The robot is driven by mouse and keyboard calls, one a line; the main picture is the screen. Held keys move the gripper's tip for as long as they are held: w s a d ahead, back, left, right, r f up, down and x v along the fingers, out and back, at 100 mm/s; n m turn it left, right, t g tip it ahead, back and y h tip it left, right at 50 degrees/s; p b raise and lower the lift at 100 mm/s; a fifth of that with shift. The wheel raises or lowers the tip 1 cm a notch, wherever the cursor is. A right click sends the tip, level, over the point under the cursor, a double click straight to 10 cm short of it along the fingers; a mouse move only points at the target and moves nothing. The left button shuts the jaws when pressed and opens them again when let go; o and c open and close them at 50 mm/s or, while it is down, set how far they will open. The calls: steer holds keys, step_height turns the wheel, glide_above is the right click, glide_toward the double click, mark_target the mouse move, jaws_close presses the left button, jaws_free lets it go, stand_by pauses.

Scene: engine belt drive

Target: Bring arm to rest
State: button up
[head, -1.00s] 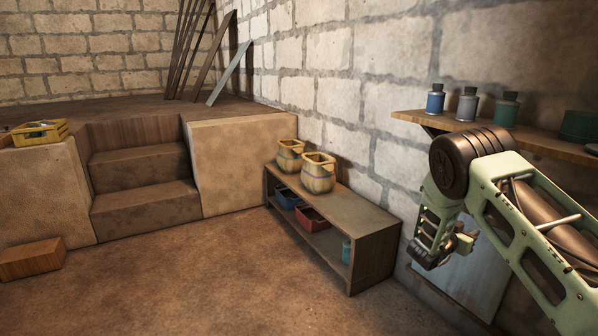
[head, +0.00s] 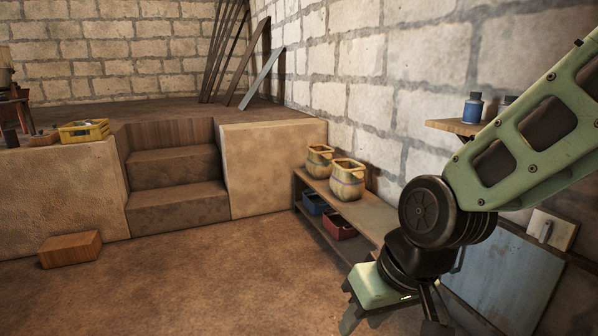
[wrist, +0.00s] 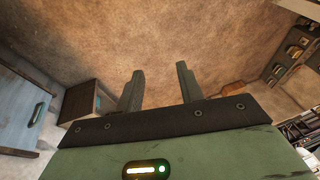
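My gripper (wrist: 158,92) shows in the wrist view with its two fingers apart. Nothing is between them, only the brown floor beyond. In the head view, my green arm comes in from the right and bends down at a dark round joint. My gripper hangs at the lower right there, partly cut off by the bottom edge, in front of the low wooden shelf (head: 375,217).
A wall shelf (head: 455,127) holds a blue bottle (head: 473,108). Steps (head: 175,168) lead to a platform. The floor (head: 200,285) at centre is clear.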

steer(key=s+d+r+n+g+h+p, duration=0.1)
steer(key=s+d+n+h, duration=0.15)
steer(key=s, duration=0.35)
steer(key=s+d+r+n+g+h+p, duration=0.1)
steer(key=s+d, duration=0.2)
steer(key=s, duration=0.4)
step_height(320, 180, up, 25)
steer(key=p, duration=2.4)
steer(key=shift+w+a+f+y, duration=0.2)
steer(key=shift+w+a+y, duration=0.05)
steer(key=shift+a+y, duration=0.15)
steer(key=shift+d, duration=0.1)
